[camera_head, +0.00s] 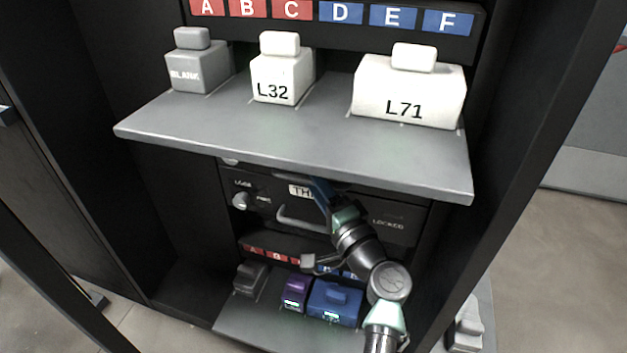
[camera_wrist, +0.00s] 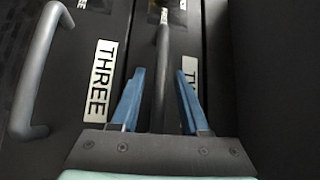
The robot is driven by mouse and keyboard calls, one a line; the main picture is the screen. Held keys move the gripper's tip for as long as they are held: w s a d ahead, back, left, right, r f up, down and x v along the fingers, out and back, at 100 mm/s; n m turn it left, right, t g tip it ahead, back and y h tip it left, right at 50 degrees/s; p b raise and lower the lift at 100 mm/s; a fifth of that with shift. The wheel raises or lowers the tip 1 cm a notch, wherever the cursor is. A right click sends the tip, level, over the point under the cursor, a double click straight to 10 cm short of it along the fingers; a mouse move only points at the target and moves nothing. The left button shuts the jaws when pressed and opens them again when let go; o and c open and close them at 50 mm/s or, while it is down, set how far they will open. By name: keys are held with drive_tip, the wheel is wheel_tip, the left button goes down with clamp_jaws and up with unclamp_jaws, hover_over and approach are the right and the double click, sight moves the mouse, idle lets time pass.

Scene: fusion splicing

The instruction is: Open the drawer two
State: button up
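Drawer two's front shows in the wrist view with a partly hidden label starting "TW" (camera_wrist: 191,72). A grey bar handle (camera_wrist: 163,60) runs beside that label and lies between my gripper's blue fingers, with gaps visible on both sides. My gripper (camera_wrist: 160,74) is open; I cannot tell how deep the handle sits between the fingers. In the head view my gripper (camera_head: 320,188) reaches up under the grey shelf, which hides most of drawer two. Drawer three (camera_wrist: 72,85), labelled THREE, is beside it in the wrist view and looks shut.
The grey shelf (camera_head: 300,135) overhangs the drawers and carries blocks marked BLANK (camera_head: 197,68), L32 (camera_head: 281,78) and L71 (camera_head: 409,92). Drawer three's handle (camera_head: 297,220) and a knob (camera_head: 241,200) are close by. A lower shelf (camera_head: 255,325) holds grey, purple and blue blocks.

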clamp_jaws()
idle(1.2)
